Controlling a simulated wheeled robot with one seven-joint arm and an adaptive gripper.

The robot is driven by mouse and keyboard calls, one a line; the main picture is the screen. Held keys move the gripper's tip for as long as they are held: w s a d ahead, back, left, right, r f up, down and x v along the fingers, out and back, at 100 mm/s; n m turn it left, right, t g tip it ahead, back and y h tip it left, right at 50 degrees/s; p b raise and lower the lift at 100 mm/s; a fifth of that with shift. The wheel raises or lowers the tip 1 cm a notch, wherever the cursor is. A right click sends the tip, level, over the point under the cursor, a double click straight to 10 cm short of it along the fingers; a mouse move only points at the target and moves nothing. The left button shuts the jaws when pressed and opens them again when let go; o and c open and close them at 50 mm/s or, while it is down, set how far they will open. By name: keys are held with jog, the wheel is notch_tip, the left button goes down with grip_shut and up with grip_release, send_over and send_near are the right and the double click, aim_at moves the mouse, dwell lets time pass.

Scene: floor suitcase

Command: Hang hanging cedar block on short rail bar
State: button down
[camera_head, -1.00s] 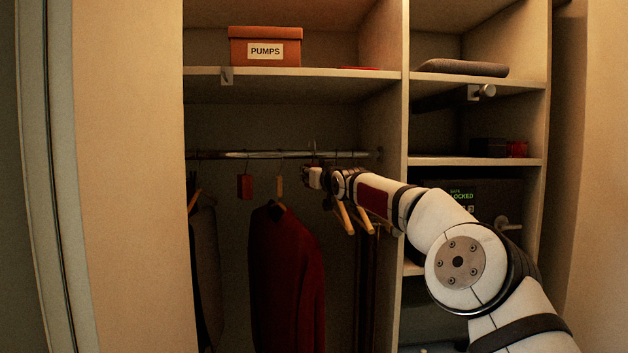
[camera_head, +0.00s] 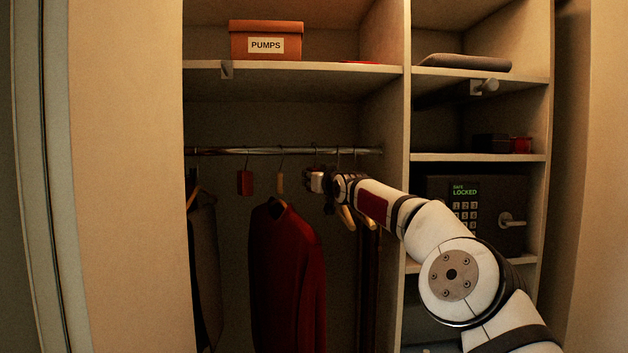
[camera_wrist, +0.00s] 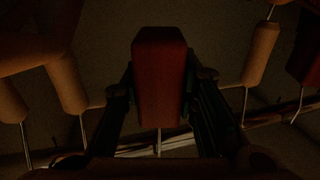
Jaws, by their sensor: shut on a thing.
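My gripper (camera_head: 315,181) is at the end of the arm, just below the rail bar (camera_head: 220,152) in the left bay of the closet. It is shut on a reddish cedar block (camera_wrist: 159,75), seen between the two fingers in the wrist view. A thin wire hook runs from the block to the rail, which also shows in the wrist view (camera_wrist: 200,139). I cannot tell whether the hook rests on the rail. In the head view the gripper largely hides the held block.
A red block (camera_head: 245,182) and a tan block (camera_head: 280,182) hang left of my gripper. A red garment (camera_head: 285,265) hangs below them. Wooden hangers (camera_head: 347,217) hang close on the right. The bay's divider and a safe (camera_head: 475,207) stand beside my arm.

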jog(key=shift+f+b, duration=0.3)
jog(key=shift+b, duration=0.1)
dwell(0.4)
jog(key=c, duration=1.2)
grip_release()
jog(key=shift+s, duration=0.1)
